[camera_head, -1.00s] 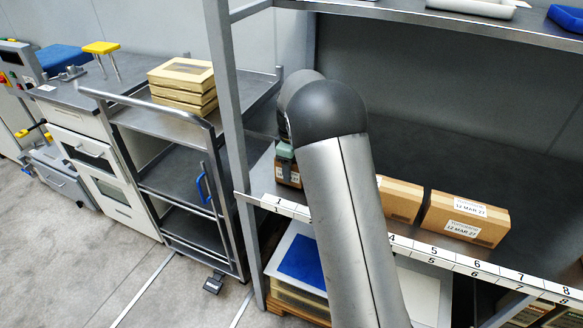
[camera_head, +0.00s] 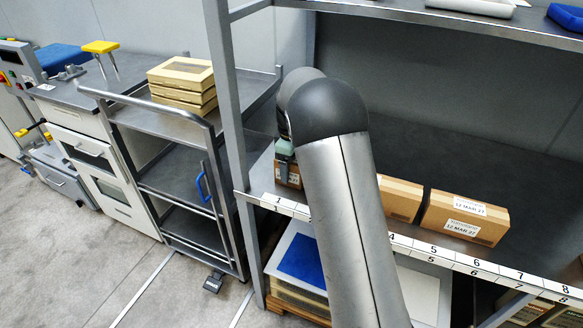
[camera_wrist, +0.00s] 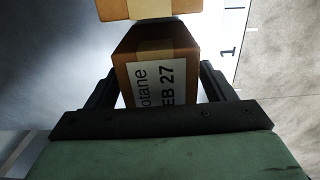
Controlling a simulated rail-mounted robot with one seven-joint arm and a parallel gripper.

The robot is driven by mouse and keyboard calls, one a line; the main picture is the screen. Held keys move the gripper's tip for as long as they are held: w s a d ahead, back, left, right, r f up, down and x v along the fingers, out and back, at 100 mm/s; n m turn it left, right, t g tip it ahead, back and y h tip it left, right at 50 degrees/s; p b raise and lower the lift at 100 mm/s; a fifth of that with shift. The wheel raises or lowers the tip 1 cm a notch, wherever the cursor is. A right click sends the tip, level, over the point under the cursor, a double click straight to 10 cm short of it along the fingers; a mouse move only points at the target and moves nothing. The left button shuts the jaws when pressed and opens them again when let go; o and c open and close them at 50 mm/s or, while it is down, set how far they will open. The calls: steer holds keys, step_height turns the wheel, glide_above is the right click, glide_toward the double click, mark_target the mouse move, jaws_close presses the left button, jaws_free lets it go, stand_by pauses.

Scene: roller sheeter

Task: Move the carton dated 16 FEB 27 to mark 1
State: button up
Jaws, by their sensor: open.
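A brown carton (camera_wrist: 160,78) stands between the two fingers of my gripper (camera_wrist: 158,72) in the wrist view. Its white label is partly cut off and reads "otane" and "EB 27"; the day is hidden. My gripper is open, with a finger on each side of the carton. In the head view my gripper (camera_head: 285,150) is at the carton (camera_head: 288,177), which sits behind mark 1 (camera_head: 278,200) at the left end of the shelf. My arm hides part of it. The mark 1 (camera_wrist: 228,52) also shows at the right in the wrist view.
Two cartons stand farther right on the shelf: one partly behind my arm (camera_head: 401,198), another (camera_head: 464,217) labelled 12 MAR 27. In the wrist view another cardboard piece (camera_wrist: 150,8) shows at the top. A shelf post (camera_head: 228,110) stands left of my gripper.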

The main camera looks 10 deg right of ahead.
step_height(320, 180, up, 11)
steer(key=shift+s, duration=0.15)
steer(key=s+f+m, duration=0.2)
steer(key=s+m, duration=0.3)
steer(key=s, duration=1.3)
steer(key=s+f+m, duration=0.3)
steer(key=s+m, duration=0.2)
steer(key=s, duration=1.3)
steer(key=shift+s+a+f+m, duration=0.2)
steer(key=shift+a+m, duration=0.1)
steer(key=shift+a, duration=0.15)
